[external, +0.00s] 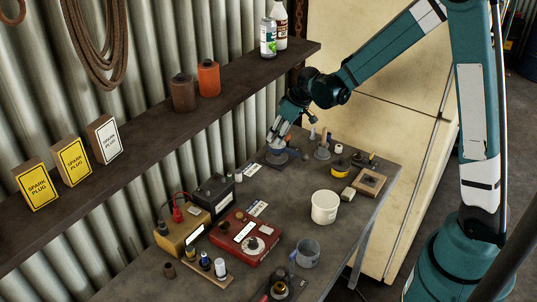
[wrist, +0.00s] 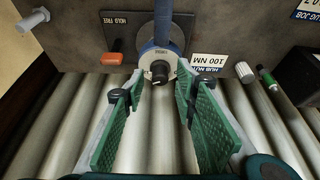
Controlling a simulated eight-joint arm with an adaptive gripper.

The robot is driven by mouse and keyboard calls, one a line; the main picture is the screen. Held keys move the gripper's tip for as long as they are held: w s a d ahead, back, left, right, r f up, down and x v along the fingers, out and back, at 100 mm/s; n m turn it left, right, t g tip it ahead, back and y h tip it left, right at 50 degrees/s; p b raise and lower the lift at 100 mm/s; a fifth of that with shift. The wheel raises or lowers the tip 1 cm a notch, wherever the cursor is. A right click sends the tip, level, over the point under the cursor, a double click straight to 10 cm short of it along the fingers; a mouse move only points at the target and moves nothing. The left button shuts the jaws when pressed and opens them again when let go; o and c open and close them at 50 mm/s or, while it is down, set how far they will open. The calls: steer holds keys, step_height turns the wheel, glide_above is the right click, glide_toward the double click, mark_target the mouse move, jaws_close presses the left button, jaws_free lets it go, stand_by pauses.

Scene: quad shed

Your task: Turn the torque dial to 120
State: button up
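In the wrist view a round dial (wrist: 146,53) with a pale scale ring, blue rim and black centre knob (wrist: 160,72) sits at the top middle, and a blue bar runs up from it. Its scale is too small to read. My gripper (wrist: 158,88) is open and empty, its green fingers on either side of the view with the knob just beyond and between the tips. In the external view my gripper (external: 277,139) points down just above a blue round piece (external: 277,155) on the bench; whether they touch cannot be told.
A shelf (external: 150,150) runs along the wall.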

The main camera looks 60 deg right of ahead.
steer(key=v, duration=1.1)
steer(key=shift+s+r, duration=0.2)
steer(key=shift+r, duration=0.05)
steer(key=shift+s+r, duration=0.1)
stand_by(0.6)
steer(key=s+a+r+b, duration=0.2)
steer(key=s+a+r, duration=0.3)
steer(key=s+a, duration=0.3)
steer(key=s+a+f+t+b, duration=0.1)
steer(key=s+a, duration=0.3)
steer(key=s, duration=0.7)
steer(key=s+a+f+t+b, duration=0.1)
steer(key=s+a+b, duration=0.3)
steer(key=s, duration=0.7)
steer(key=shift+s+a+f+t, duration=0.25)
steer(key=shift+s+a+t, duration=0.15)
steer(key=shift+a, duration=0.1)
stand_by(0.5)
